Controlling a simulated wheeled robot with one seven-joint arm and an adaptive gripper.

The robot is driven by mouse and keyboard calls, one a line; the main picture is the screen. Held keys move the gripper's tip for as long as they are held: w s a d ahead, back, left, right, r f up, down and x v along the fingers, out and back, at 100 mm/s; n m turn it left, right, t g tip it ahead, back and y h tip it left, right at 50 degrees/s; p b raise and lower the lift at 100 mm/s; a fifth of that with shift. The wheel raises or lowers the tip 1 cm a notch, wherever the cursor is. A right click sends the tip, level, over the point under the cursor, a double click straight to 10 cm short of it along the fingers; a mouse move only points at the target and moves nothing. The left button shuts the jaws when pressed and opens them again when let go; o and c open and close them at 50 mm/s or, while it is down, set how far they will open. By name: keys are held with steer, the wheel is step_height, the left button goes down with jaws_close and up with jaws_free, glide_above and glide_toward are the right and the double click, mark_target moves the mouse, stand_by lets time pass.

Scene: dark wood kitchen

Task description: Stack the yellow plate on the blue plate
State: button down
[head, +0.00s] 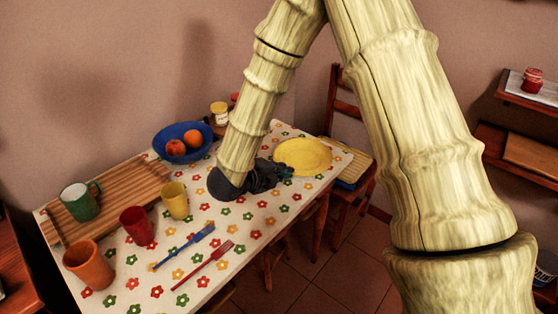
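The yellow plate (304,155) is at the right end of the table, near its edge. My dark gripper (284,171) is just in front of the plate's near left rim, with its fingers pointing right. The fingers are small and dark, so I cannot tell whether they are open or shut, or whether they touch the plate. I cannot make out a blue plate; my arm and gripper cover part of the table. A blue bowl (164,134) with orange fruits stands at the back of the table.
A wooden tray (124,195) with a green mug (80,202) lies at the left. Yellow (175,201), red (137,226) and orange (89,263) cups stand near it. A blue fork (184,246) and a red fork (203,266) lie in front. A chair (345,125) stands beyond the right end.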

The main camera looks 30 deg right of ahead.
mark_target(278, 154)
steer(key=w, duration=0.2)
steer(key=w+d, duration=0.1)
steer(key=w, duration=0.2)
steer(key=w+d+p, duration=0.1)
steer(key=w, duration=0.2)
steer(key=shift+d+f, duration=0.2)
steer(key=shift+f, duration=1.95)
steer(key=shift+f, duration=0.4)
steer(key=c, duration=1.6)
jaws_free()
steer(key=shift+c, duration=0.2)
steer(key=shift+r, duration=0.1)
steer(key=shift+a+r, duration=0.2)
steer(key=shift+r, duration=0.2)
steer(key=v, duration=1.1)
steer(key=shift+a+b, duration=0.25)
steer(key=shift+b, duration=0.1)
steer(key=shift+s+r, duration=0.1)
steer(key=shift+r, duration=0.1)
